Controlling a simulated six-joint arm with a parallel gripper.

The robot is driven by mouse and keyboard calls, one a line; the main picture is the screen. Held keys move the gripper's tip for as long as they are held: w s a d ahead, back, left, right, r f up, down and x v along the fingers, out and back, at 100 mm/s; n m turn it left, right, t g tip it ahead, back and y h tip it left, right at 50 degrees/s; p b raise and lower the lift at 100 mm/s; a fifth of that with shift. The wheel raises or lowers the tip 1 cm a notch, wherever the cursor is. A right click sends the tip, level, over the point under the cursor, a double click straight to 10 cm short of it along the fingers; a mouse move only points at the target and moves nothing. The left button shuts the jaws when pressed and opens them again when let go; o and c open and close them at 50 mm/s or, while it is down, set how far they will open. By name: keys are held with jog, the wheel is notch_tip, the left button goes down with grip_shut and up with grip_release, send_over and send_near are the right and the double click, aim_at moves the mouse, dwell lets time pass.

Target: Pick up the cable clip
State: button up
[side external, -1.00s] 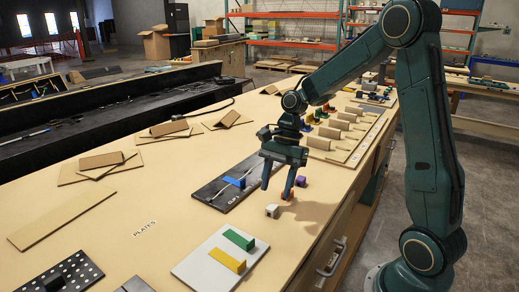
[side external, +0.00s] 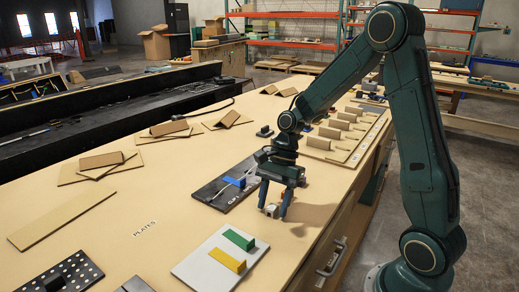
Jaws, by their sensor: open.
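A small white block-shaped piece (side external: 271,211), which looks like a cable clip, sits on the tan bench near its front edge. My gripper (side external: 273,211) points down over it, with its fingers apart, one on each side of the piece. I cannot tell whether either finger touches it.
A black board (side external: 211,190) with a blue block (side external: 233,182) lies just left of my gripper. A white plate (side external: 193,270) carries a green block (side external: 239,239) and a yellow block (side external: 227,261).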

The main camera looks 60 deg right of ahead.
aim_at(273, 205)
grip_shut()
jog(key=shift+r, duration=0.1)
notch_tip(273, 205, up, 10)
dwell(0.8)
jog(key=shift+w, duration=0.1)
dwell(0.4)
jog(key=w+a, duration=0.2)
jog(key=w, duration=1.3)
jog(key=shift+w, duration=0.4)
